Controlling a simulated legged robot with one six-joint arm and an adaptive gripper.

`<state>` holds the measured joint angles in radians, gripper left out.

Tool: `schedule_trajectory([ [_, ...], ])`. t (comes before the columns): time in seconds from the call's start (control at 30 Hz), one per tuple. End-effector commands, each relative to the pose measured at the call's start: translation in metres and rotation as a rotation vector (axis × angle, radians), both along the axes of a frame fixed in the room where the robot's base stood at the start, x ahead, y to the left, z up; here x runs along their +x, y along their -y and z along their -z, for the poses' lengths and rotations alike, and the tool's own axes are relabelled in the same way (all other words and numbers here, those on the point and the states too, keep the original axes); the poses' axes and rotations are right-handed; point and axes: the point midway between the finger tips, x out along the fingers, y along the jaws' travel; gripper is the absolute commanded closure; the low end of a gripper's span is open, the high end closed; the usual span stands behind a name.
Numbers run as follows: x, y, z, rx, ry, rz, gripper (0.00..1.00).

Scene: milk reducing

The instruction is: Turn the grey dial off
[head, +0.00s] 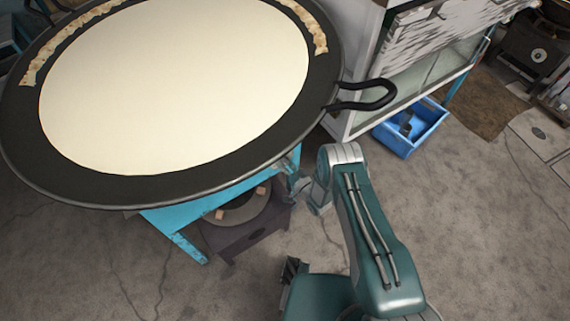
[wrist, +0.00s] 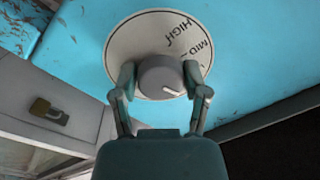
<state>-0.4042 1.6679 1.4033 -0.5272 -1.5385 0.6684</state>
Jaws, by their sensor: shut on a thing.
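The grey dial (wrist: 161,77) shows in the wrist view, on a round white plate (wrist: 125,42) marked HIGH and MID, fixed to a light blue panel. A white pointer line on the dial's face points to the lower right. My gripper (wrist: 160,82) has one finger on each side of the dial and is shut on it. In the head view my arm reaches down beside the blue stand (head: 180,220), under the big pan's edge; the dial and the fingertips are hidden there. The rest of the plate's lettering is partly covered by the dial and a finger.
A wide black pan (head: 225,170) of milk overhangs the stand, its handle (head: 375,97) sticking out to the right. A dark burner (head: 245,225) sits below. A blue crate (head: 425,140) lies by a white cabinet (head: 350,75). The floor at lower left is clear.

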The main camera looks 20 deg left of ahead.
Motion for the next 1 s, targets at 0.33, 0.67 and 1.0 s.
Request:
schedule_trajectory([
  [0.33,0.003,0.0006,-0.0009,0.139,-0.161,0.008,0.88],
  [0.67,0.0035,0.001,-0.001,0.19,-0.222,0.01,0.88],
  [1.0,0.0038,0.0017,-0.0008,0.193,-0.225,0.012,0.89],
])
